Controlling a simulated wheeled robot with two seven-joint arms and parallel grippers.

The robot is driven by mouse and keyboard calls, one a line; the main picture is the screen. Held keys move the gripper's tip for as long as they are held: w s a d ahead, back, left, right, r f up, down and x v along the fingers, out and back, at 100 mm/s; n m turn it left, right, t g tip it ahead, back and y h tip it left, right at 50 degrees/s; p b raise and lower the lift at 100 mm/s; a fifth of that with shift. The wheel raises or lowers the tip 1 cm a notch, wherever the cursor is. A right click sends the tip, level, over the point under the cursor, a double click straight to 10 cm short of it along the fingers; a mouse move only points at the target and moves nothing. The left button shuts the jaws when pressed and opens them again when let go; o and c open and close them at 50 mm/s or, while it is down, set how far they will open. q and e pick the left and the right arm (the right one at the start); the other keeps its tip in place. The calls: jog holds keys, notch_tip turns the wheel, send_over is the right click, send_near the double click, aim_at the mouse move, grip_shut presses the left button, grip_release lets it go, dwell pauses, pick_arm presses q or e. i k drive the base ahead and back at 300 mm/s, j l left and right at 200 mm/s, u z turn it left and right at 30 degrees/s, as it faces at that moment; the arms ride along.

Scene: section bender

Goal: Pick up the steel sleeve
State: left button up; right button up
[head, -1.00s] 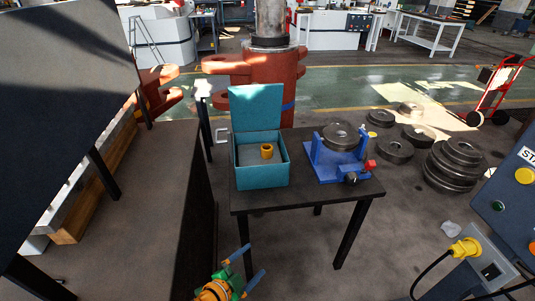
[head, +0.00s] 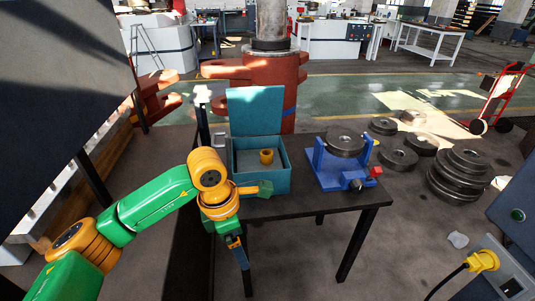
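A small yellow-gold, hollow, sleeve-like part (head: 266,156) stands upright inside the open teal box (head: 262,182); it is the only sleeve-shaped thing I make out, and its colour does not look like bare steel. My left gripper (head: 240,258) hangs at the near edge of the table, below and in front of the box, pointing down. Its blue fingers are seen nearly edge-on, so their gap is unclear. Nothing visible is held. My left wrist overlaps the box's lower left front. My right gripper is out of view.
The box's lid (head: 255,110) stands up at its back. A blue stand (head: 325,172) with a dark steel roller (head: 345,143) is to its right on the dark table (head: 310,200). Steel discs (head: 460,175) lie on the floor at right. A control cabinet is at lower right.

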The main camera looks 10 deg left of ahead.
aim_at(266, 155)
jog(key=i, duration=1.35)
